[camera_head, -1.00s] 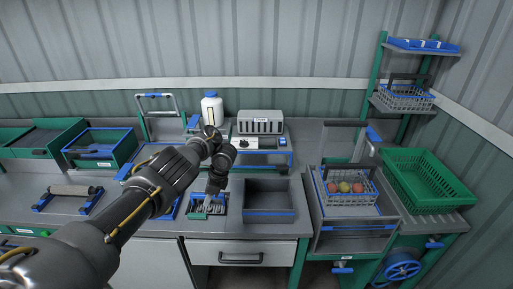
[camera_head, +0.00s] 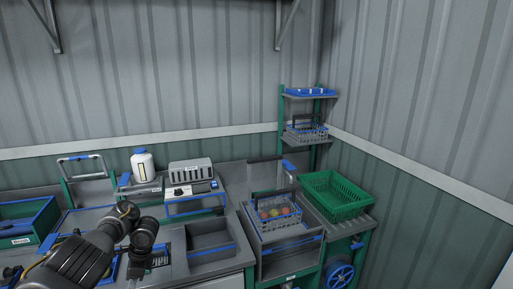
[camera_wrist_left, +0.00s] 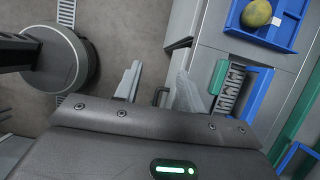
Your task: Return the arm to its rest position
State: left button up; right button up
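My left arm comes in from the lower left in the head view, and its gripper (camera_head: 137,268) hangs pointing down at the front of the bench, beside the grey bin. In the left wrist view the two fingers of the left gripper (camera_wrist_left: 158,85) stand apart with nothing between them, over the drawer handle and floor. My right gripper is in neither view.
A grey bin (camera_head: 208,253) and a wire basket (camera_head: 260,224) of tomatoes stand right of my arm. A green crate (camera_head: 337,210) is further right. The left wrist view shows a blue tray (camera_wrist_left: 238,36) with a yellowish tomato (camera_wrist_left: 257,13). Floor (camera_wrist_left: 120,25) lies in front of the bench.

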pick_arm(q)
jog(key=s+d+f+n+h+b, duration=0.2)
jog(key=s+d+f, duration=0.45)
jog(key=f, duration=0.85)
jog(key=s+d+f+n+h+b, duration=0.2)
jog(key=s+d+f, duration=0.2)
jog(key=s+f, duration=0.8)
jog(key=s+d+f+n+h+b, duration=0.2)
jog(key=s+d+f, duration=0.4)
jog(key=f, duration=1.1)
jog(key=s+a+f+n+t+b, duration=0.1)
jog(key=s+f, duration=0.3)
jog(key=s, duration=0.6)
jog(key=s+a+f+n+y+b, duration=0.1)
jog(key=s+f, duration=0.3)
jog(key=s, duration=0.7)
jog(key=s+a+f+n+t+b, duration=0.1)
jog(key=s+f, duration=0.4)
jog(key=s, duration=0.6)
jog(key=a+n, duration=0.1)
jog(key=n, duration=0.1)
jog(key=shift+a+n+t+y, duration=0.15)
jog(key=shift+n+t+y, duration=0.15)
jog(key=shift+y, duration=0.1)
